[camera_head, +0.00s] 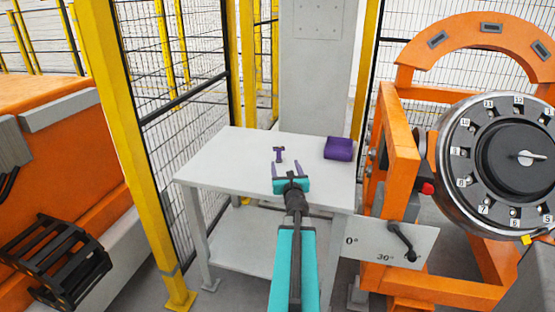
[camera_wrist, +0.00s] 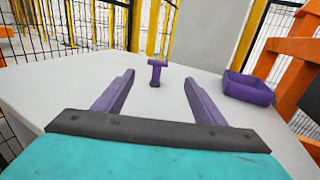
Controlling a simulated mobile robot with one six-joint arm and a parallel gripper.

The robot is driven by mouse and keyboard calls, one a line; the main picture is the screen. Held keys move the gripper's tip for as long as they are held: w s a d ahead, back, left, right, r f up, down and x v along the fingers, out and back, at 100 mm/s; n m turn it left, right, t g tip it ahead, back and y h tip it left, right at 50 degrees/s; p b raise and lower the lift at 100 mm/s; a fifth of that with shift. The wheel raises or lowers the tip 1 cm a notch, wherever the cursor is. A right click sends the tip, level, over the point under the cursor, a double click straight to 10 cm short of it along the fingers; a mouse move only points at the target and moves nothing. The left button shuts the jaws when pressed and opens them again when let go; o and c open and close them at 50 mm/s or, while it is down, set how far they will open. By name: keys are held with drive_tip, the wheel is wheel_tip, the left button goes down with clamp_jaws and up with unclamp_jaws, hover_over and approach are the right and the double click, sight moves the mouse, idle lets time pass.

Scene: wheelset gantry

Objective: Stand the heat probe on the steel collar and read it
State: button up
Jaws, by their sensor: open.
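A small purple T-shaped piece (camera_head: 279,155), which looks like the heat probe, stands on the white table. In the wrist view the probe (camera_wrist: 156,72) is upright, ahead of and between my fingers. My gripper (camera_head: 287,168) has purple fingers and a teal body. It is open and empty above the table, short of the probe; the open fingers also show in the wrist view (camera_wrist: 157,92). A round steel rim (camera_head: 449,152), perhaps the steel collar, surrounds a dark numbered face at the right. No reading is visible on the probe.
A purple open box (camera_head: 338,148) sits on the white table (camera_head: 215,165), right of the probe. An orange gantry frame (camera_head: 398,160) holds the wheel at the right. A yellow post (camera_head: 128,150) and mesh fence stand left. The tabletop left of the probe is clear.

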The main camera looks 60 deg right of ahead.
drive_tip(key=shift+w+f+b, duration=0.35)
drive_tip(key=shift+w+f, duration=0.05)
drive_tip(key=shift+f, duration=0.3)
drive_tip(key=shift+d, duration=0.2)
drive_tip(key=shift+w+d, duration=0.3)
drive_tip(key=shift+d, duration=0.05)
drive_tip(key=p, duration=0.2)
approach(279, 151)
drive_tip(key=shift+x, duration=2.05)
drive_tip(key=shift+d, duration=0.2)
drive_tip(key=shift+p+x, duration=0.7)
drive_tip(key=shift+x, duration=1.75)
drive_tip(key=shift+w, duration=0.1)
drive_tip(key=shift+r, duration=0.1)
drive_tip(key=c, duration=1.3)
